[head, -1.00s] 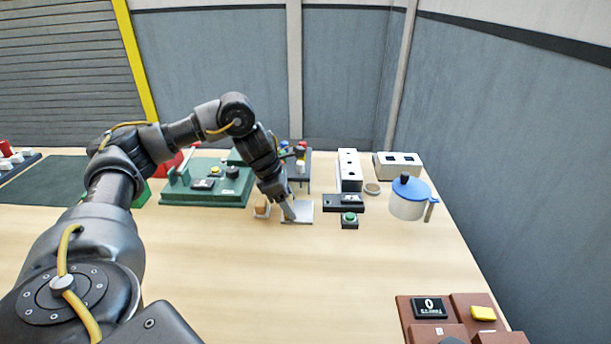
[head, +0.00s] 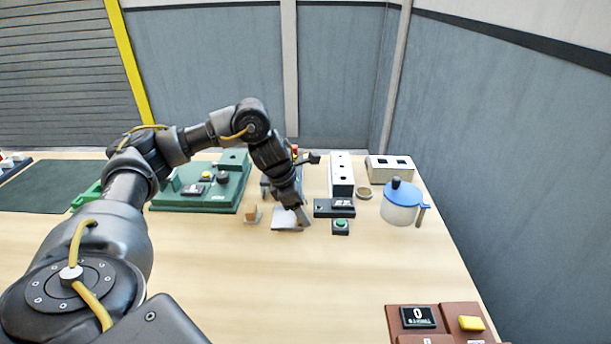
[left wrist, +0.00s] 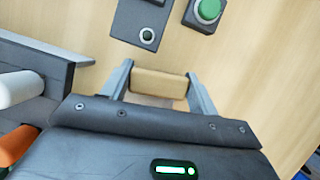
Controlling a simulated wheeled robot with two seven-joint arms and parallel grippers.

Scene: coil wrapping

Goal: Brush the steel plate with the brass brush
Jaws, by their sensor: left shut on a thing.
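The steel plate (head: 284,224) is a pale flat square on the table, partly covered by my left gripper. My left gripper (head: 303,222) points down at the plate's right edge. In the left wrist view its fingers are shut on a tan wooden block (left wrist: 158,83), which looks like the back of the brass brush. The bristles are hidden, so I cannot tell whether they touch the plate. My right gripper is not in view.
A blue-lidded jug (head: 402,205) stands farther right.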

